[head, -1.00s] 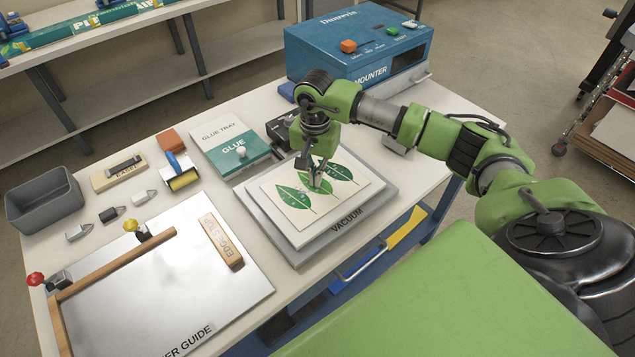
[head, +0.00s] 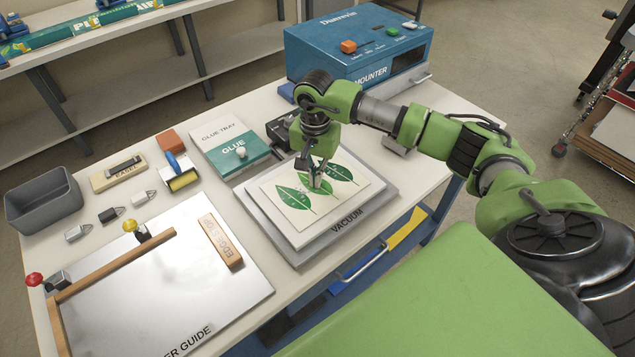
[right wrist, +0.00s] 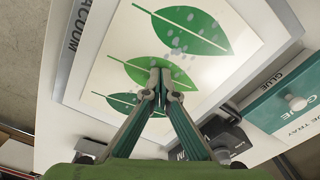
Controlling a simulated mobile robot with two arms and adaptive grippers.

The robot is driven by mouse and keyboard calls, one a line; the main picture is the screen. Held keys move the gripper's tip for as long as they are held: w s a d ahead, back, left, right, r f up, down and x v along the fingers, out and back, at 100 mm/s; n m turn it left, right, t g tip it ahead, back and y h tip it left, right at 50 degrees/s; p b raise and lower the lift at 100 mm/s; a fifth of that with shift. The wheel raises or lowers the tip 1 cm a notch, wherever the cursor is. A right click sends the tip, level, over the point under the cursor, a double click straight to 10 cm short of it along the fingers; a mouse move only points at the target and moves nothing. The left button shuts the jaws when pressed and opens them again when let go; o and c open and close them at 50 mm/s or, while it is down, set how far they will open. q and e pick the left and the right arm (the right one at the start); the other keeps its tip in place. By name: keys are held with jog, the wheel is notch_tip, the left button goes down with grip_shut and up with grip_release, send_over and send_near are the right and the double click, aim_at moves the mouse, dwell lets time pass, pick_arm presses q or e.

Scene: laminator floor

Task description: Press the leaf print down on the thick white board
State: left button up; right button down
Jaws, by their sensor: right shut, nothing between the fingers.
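The leaf print (head: 304,206) shows several green leaves on a pale sheet and lies on the thick white board (head: 310,240). The board rests on the grey vacuum plate (head: 345,238). My right gripper (head: 317,184) points down over the middle leaf, its fingers shut and empty. In the right wrist view the fingertips (right wrist: 160,72) meet over the middle leaf of the print (right wrist: 185,35); I cannot tell whether they touch it. Pale spots show on the leaves in that view. My left gripper is in neither view.
A glue tray (head: 222,140) stands behind the vacuum plate, and a blue mounter (head: 350,55) at the back right. A roller (head: 182,181), several clips and a grey bin (head: 45,203) are at the left. A metal plate with an edge guide (head: 150,290) fills the front left.

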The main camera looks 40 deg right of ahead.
jog(key=shift+s+f, duration=0.15)
jog(key=shift+r+p, duration=0.45)
jog(key=shift+r, duration=0.3)
jog(key=shift+r+p, duration=1.3)
jog(key=shift+r, duration=1.55)
jog(key=shift+w, duration=0.2)
